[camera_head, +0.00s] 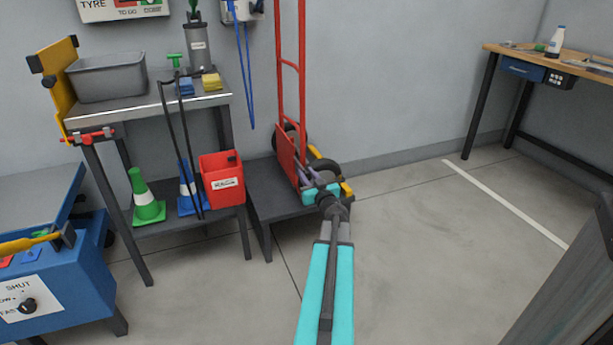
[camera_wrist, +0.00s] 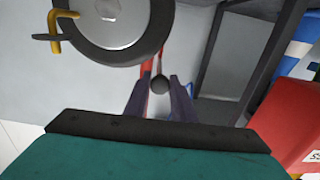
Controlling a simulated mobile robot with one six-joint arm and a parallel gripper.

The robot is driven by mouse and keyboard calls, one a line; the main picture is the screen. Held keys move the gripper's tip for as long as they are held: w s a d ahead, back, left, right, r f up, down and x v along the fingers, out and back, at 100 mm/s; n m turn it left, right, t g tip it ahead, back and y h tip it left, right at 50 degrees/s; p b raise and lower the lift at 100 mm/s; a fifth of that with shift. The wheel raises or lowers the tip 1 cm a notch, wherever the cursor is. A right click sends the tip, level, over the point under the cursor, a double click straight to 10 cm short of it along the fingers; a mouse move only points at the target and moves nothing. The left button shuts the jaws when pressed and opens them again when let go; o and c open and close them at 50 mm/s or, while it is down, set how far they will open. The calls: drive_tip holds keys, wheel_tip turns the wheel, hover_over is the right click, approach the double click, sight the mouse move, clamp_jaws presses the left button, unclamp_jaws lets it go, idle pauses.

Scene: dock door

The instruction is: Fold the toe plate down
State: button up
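The red hand truck (camera_head: 303,80) stands upright on a low dark platform against the wall. Its red toe plate (camera_head: 286,152) appears folded up against the lower frame. My gripper (camera_head: 306,174) is at the base of the truck, beside the toe plate and the wheels. In the wrist view my gripper's two fingers (camera_wrist: 158,92) are apart, with a round black knob (camera_wrist: 158,84) between their tips. I see no clear contact with the knob. A large wheel (camera_wrist: 112,20) with a yellow lever (camera_wrist: 60,30) fills the top. The teal wrist hides what lies below.
The low dark platform (camera_head: 262,212) carries the truck. Left of it is a shelf with a red bin (camera_head: 222,180), a green cone (camera_head: 146,198) and a blue cone. A blue cabinet (camera_head: 60,290) stands at the front left.

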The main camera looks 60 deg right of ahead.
clamp_jaws()
drive_tip(key=shift+s, duration=0.15)
drive_tip(key=shift+w+a, duration=0.15)
drive_tip(key=shift+w, duration=0.05)
